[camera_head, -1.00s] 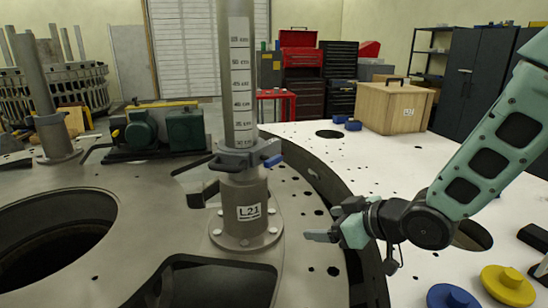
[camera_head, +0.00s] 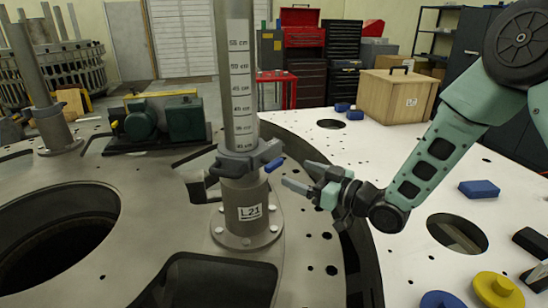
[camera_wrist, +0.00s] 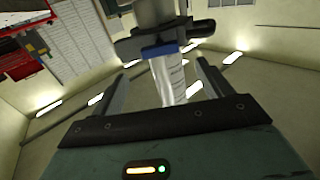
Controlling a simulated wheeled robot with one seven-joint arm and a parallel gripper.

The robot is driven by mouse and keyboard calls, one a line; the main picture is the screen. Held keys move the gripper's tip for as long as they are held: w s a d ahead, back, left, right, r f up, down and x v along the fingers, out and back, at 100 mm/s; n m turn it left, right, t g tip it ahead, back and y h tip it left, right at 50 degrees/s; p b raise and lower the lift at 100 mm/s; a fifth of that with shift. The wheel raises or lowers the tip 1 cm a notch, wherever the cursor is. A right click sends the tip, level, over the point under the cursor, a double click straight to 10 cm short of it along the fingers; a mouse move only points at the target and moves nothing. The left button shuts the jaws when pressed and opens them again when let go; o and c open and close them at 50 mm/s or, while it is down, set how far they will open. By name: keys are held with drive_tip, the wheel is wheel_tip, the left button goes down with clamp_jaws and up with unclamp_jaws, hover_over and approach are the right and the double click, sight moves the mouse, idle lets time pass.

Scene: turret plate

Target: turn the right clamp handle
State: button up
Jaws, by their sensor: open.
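A grey clamp collar (camera_head: 240,162) sits around the upright metal post (camera_head: 238,85) above its L21 base. Its right handle, with a blue grip (camera_head: 274,165), points out to the right. My gripper (camera_head: 293,174) is open and empty, just right of the blue grip, with its fingers pointing left towards it. In the wrist view, the blue grip (camera_wrist: 160,50) shows beyond and roughly between the two fingertips (camera_wrist: 163,70), with the dark clamp body behind it. The fingers appear apart from the handle.
The post base (camera_head: 245,215) is bolted to the grey turret plate, which has large openings. A green motor unit (camera_head: 160,122) stands left.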

sight(277, 165)
drive_tip(key=p+x, duration=0.3)
drive_tip(key=x, duration=0.6)
drive_tip(key=c, duration=1)
